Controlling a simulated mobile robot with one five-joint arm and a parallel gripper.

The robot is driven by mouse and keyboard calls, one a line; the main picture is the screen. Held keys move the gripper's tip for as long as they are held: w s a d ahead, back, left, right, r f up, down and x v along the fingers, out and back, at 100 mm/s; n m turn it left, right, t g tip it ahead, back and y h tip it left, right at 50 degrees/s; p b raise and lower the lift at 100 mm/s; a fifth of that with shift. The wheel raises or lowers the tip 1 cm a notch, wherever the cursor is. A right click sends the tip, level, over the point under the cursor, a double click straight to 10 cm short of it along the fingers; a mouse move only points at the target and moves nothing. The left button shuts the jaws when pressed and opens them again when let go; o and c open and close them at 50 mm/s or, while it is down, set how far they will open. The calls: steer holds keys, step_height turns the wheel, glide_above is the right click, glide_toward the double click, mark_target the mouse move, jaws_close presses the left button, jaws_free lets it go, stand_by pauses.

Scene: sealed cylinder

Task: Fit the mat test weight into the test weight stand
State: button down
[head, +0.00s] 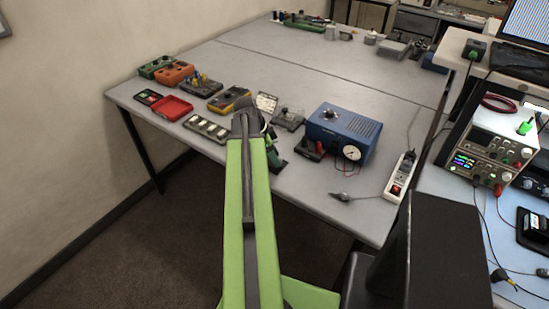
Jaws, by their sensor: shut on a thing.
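My gripper (247,117) is at the far end of my green arm, over the front edge area of the grey bench. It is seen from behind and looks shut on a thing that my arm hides. I cannot make out the mat test weight by its shape. A dark green item (276,157) stands at the bench edge just right of my gripper, partly covered by my arm. I cannot tell whether it is the test weight stand. How near the held thing is to any stand cannot be seen.
A blue box with a gauge (343,133) stands right of my gripper. A pale tray with round wells (205,128), a red tray (172,107) and a yellow-edged case (229,99) lie left. A white power strip (400,176) lies right. The bench middle (300,75) is clear.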

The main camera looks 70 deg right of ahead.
steer(key=shift+f, duration=0.2)
steer(key=c, duration=0.6)
jaws_free()
steer(key=shift+b, duration=0.3)
steer(key=shift+r+p, duration=0.35)
steer(key=shift+p, duration=0.05)
steer(key=p+v, duration=1.1)
steer(key=v, duration=0.1)
steer(key=shift+a+f, duration=0.1)
